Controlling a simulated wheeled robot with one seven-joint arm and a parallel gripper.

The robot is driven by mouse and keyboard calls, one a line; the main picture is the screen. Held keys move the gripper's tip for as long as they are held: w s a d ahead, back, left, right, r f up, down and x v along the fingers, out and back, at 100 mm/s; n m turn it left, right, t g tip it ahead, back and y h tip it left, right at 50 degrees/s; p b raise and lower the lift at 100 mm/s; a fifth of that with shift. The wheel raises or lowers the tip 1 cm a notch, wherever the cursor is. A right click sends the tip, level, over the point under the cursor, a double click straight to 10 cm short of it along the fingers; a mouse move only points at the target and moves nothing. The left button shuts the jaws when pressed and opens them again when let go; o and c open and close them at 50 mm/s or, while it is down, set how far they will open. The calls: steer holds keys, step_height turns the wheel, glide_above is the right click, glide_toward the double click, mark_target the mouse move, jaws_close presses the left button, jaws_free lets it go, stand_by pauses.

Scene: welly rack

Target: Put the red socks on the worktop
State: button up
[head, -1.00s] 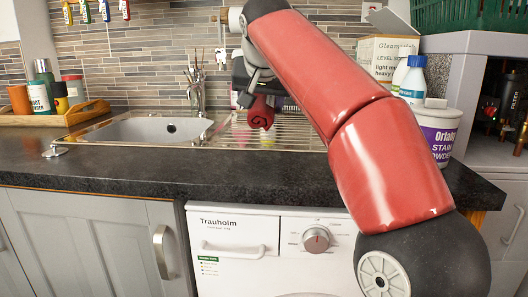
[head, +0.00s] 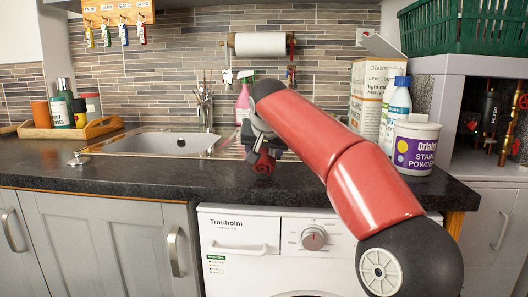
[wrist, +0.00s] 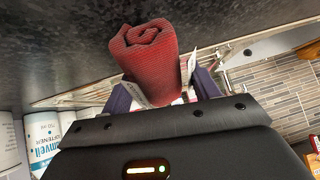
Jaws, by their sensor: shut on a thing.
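The red socks (head: 264,163) are a rolled red bundle at the end of my arm in the head view. In the wrist view the red socks (wrist: 147,48) show as a ribbed roll with a spiral end, between two pale fingertips. My gripper (head: 262,150) is shut on them. The dark speckled worktop (head: 130,180) runs across the head view, and it also fills the upper part of the wrist view (wrist: 50,50). The socks appear over the worktop's front part, in front of the drainer. I cannot tell whether they touch it.
A sink (head: 165,143) with a metal drainer lies behind. A wooden tray (head: 75,130) with several containers stands at left. A stain powder tub (head: 415,147), a blue-capped bottle (head: 398,108) and a carton (head: 375,90) stand at right. The worktop's front left is clear.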

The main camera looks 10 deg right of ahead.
steer(key=o, duration=1)
steer(key=shift+c, duration=0.2)
steer(key=shift+s+r, duration=0.1)
steer(key=shift+r, duration=0.15)
steer(key=v, duration=1.1)
steer(key=shift+s+r, duration=0.15)
steer(key=shift+r, duration=0.1)
steer(key=shift+a, duration=0.2)
